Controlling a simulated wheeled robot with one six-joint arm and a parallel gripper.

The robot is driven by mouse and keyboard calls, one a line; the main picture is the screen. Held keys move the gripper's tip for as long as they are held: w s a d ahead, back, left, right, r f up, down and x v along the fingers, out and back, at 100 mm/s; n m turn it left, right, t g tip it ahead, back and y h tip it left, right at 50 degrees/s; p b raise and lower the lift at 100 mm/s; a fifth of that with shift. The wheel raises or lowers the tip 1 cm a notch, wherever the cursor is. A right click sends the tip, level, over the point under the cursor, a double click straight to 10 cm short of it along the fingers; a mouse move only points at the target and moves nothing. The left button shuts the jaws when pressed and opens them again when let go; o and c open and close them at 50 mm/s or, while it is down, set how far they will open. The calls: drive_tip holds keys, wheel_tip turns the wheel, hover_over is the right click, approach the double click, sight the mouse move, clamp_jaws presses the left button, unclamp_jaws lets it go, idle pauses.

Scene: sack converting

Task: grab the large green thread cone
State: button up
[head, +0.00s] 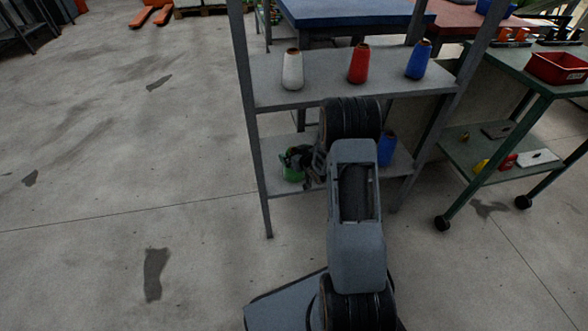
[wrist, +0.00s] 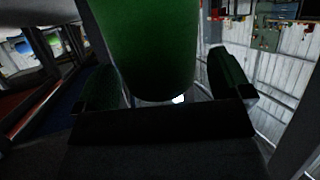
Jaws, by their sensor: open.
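The large green thread cone (head: 291,174) is on the lower shelf at its left end, partly hidden by my gripper (head: 301,160) in the head view. In the wrist view the green cone (wrist: 150,45) fills the upper middle. My gripper (wrist: 163,82) is open, with one finger on each side of the cone. A gap shows at the right finger; I cannot tell whether the left finger touches the cone.
The grey shelf rack (head: 268,85) has uprights close to my arm. A white cone (head: 292,70), a red cone (head: 359,64) and a blue cone (head: 418,60) stand above. Another blue cone (head: 387,148) is on the lower shelf. A green cart (head: 550,85) stands right.

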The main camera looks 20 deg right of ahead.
drive_tip(key=shift+w+f, duration=0.1)
drive_tip(key=shift+w, duration=0.25)
clamp_jaws()
idle(0.9)
